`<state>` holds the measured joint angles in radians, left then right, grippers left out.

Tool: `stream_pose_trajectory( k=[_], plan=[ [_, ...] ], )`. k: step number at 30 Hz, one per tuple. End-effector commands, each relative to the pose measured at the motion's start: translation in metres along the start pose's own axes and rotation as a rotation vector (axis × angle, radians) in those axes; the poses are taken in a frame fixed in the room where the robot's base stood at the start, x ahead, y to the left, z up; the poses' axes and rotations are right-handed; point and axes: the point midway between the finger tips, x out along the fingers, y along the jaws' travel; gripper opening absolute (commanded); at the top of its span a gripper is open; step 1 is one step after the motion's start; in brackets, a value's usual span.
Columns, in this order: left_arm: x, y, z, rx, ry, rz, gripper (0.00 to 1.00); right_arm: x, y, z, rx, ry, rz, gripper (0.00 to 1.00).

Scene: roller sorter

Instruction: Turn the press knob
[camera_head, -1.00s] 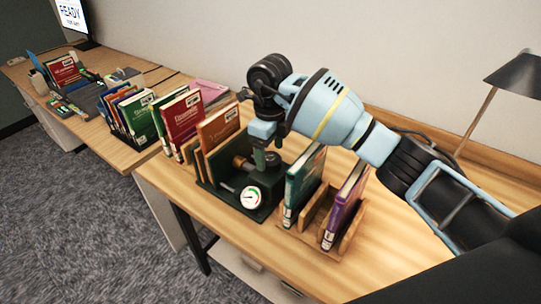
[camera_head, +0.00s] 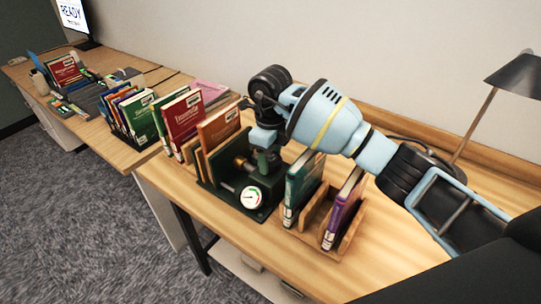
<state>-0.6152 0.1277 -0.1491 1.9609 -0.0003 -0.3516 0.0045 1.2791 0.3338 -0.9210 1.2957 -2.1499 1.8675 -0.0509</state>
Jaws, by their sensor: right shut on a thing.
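The press (camera_head: 262,208) is a dark green frame on the wooden table, with a round white gauge (camera_head: 251,197) on its front. A brass-coloured part (camera_head: 240,162) of the press shows just left of my right gripper. My right gripper (camera_head: 264,160) points down into the top of the press, with its fingers shut on the press knob. The knob is mostly hidden by the fingers and the dark frame. My left gripper is not in view.
A green book (camera_head: 303,187) and a purple book (camera_head: 343,210) stand in a wooden rack close right of the press. An orange book (camera_head: 218,128) and a red book (camera_head: 183,117) stand close on its left. A lamp (camera_head: 517,75) is at the far right.

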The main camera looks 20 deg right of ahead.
Motion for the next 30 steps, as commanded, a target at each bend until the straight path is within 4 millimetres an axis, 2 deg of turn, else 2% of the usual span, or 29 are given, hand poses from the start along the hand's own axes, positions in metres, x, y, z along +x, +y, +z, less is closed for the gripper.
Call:
stream_pose_trajectory(
  k=[11, 23, 30],
  plan=[
    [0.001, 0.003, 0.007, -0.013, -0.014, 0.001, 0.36, 0.000, -0.001, 0.000, -0.136, 0.000, -0.001, 0.29],
    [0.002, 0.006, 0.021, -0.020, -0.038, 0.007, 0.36, 0.002, -0.001, 0.000, -0.495, 0.002, 0.001, 0.29],
    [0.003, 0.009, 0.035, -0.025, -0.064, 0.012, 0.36, 0.002, -0.001, 0.000, -0.724, 0.002, 0.001, 0.29]
  ],
)
